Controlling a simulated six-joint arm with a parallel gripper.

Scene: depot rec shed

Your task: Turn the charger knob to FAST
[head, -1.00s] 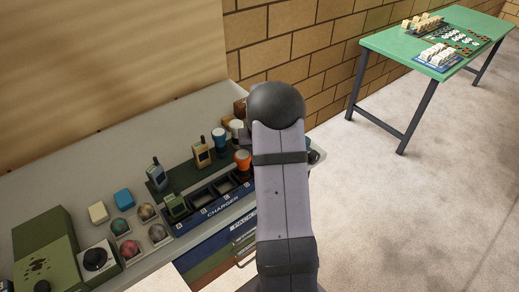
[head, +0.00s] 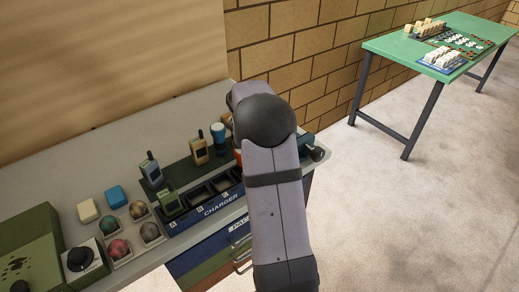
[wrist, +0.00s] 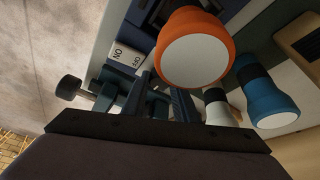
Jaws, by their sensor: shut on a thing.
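The long blue charger (head: 222,207) lies along the bench front, marked CHARGER, with lettered bays. My gripper (wrist: 160,88) reaches down at its right end; my arm hides that spot in the head view. In the wrist view the dark fingers are close together on a small dark part, seemingly the charger knob, mostly hidden between them. A white label (wrist: 126,56) reading ON and NO is beside the fingers. A dark round end piece on a short shaft (wrist: 69,88) sticks out to the left; it also shows in the head view (head: 317,153). No FAST mark is readable.
An orange-headed torch (wrist: 195,50) stands very close to the fingers. A white torch (wrist: 217,112) and a blue one (wrist: 266,92) are just right. A handset (head: 169,204) sits in a charger bay. A black dial (head: 79,259) is at far left. A green table (head: 440,45) stands apart.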

